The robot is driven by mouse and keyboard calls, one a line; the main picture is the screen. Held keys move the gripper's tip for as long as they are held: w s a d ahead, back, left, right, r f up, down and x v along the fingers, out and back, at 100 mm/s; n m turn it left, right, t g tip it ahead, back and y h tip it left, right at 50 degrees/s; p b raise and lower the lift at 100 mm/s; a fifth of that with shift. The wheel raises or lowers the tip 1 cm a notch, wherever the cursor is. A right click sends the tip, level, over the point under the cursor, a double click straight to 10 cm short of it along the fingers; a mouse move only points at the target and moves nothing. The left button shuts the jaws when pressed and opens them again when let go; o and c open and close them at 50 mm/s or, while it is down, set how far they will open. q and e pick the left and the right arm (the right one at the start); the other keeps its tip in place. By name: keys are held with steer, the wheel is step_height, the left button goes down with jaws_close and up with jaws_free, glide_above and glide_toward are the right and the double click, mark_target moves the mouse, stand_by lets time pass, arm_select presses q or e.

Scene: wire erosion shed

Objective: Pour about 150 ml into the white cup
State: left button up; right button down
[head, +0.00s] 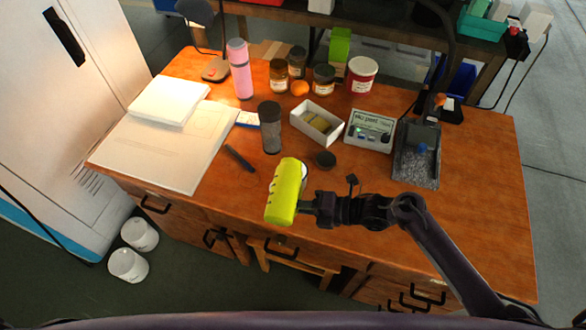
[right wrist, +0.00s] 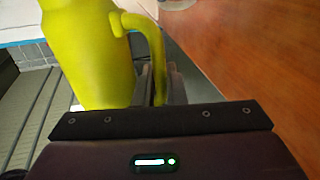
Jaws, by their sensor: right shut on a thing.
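A yellow-green jug (head: 284,192) is held over the front edge of the wooden desk. My right gripper (head: 308,208) is shut on its handle; the handle (right wrist: 152,50) shows between the fingers in the right wrist view, with the jug body (right wrist: 88,55) to the left. I cannot tell how far the jug is tilted or what is in it. A white rim, seemingly the white cup (head: 304,171), shows just behind the jug's right side and is mostly hidden by it. No liquid stream is visible. My left gripper is not in view.
A white box (head: 316,123), a grey device (head: 369,131) and several jars stand behind. Papers (head: 165,143) cover the left. The desk's front right is fairly clear.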

steer(key=shift+r, duration=0.15)
step_height(320, 180, down, 3)
steer(key=shift+w+d+r+n+t+b, duration=0.1)
steer(key=shift+n+t+b, duration=0.6)
steer(key=shift+n+b, duration=0.5)
steer(key=shift+w+r+n+t+b, duration=0.3)
steer(key=shift+w+r+n+b, duration=0.2)
steer(key=shift+r+n+b, duration=0.45)
steer(key=shift+w+f, duration=0.1)
steer(key=shift+f, duration=0.05)
steer(key=shift+w+d+b, duration=0.1)
steer(key=shift+w+b, duration=0.1)
steer(key=shift+b, duration=0.4)
steer(key=shift+r, duration=0.2)
steer(key=shift+w, duration=0.1)
